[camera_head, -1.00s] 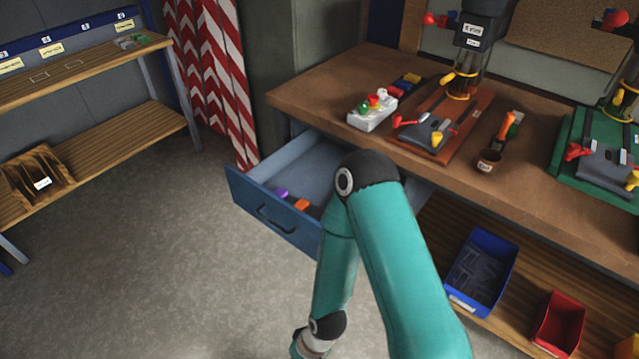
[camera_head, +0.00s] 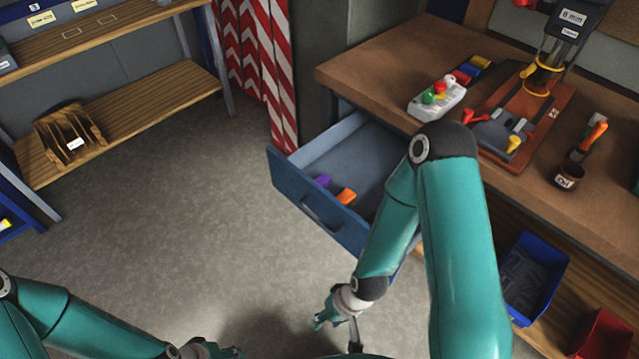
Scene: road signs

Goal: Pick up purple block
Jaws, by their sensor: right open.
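The purple block (camera_head: 323,181) lies inside the open blue drawer (camera_head: 303,198), near its front left corner. An orange block (camera_head: 346,196) lies beside it, to the right. My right gripper (camera_head: 336,325) is open and empty. It hangs below the drawer in the picture, over the floor and apart from the purple block. My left gripper (camera_head: 213,350) shows only in part at the bottom edge, so its jaws are not clear. My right arm hides the drawer's right part.
The floor left of the drawer is clear.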

